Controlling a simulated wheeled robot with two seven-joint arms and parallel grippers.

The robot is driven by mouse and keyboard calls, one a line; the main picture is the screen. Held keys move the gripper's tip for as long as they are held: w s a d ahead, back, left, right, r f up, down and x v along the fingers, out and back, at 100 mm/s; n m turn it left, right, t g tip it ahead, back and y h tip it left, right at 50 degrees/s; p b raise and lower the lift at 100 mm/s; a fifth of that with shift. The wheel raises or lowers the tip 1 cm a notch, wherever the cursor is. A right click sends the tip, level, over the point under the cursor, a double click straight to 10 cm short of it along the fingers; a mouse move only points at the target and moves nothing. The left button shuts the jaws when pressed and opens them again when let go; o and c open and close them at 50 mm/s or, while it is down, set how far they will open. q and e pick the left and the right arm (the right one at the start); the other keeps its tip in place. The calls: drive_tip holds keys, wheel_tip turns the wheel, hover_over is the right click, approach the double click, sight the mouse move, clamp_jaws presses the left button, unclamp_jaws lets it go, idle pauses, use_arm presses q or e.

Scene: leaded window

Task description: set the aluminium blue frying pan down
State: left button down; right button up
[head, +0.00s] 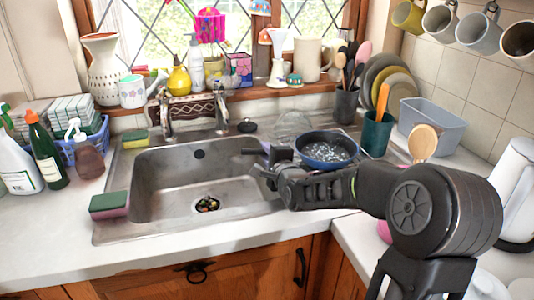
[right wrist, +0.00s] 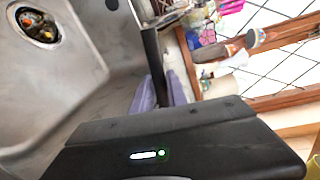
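The blue frying pan (head: 327,152) is at the right end of the sink, by the drainer area, and looks roughly level. Its inside is dark with light specks or reflections. Its dark handle points left over the sink's right rim. My right gripper (head: 272,164) is at the handle. In the right wrist view the black handle (right wrist: 151,55) runs between the two purplish finger pads (right wrist: 162,92), which appear closed on it. I cannot tell whether the pan's base touches the surface below. My left gripper is in neither view.
The steel sink basin (head: 205,180) is left of the pan. A clear glass bowl (head: 290,125) is behind it. A green utensil pot (head: 376,133) and a grey-blue tub (head: 432,125) stand close on the right. A sponge (head: 109,205) lies on the sink's left rim.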

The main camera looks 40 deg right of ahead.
drive_tip(key=o, duration=0.4)
drive_tip(key=shift+r, duration=0.1)
drive_tip(key=shift+r, duration=0.15)
drive_tip(key=b+v, duration=0.1)
drive_tip(key=v, duration=1.1)
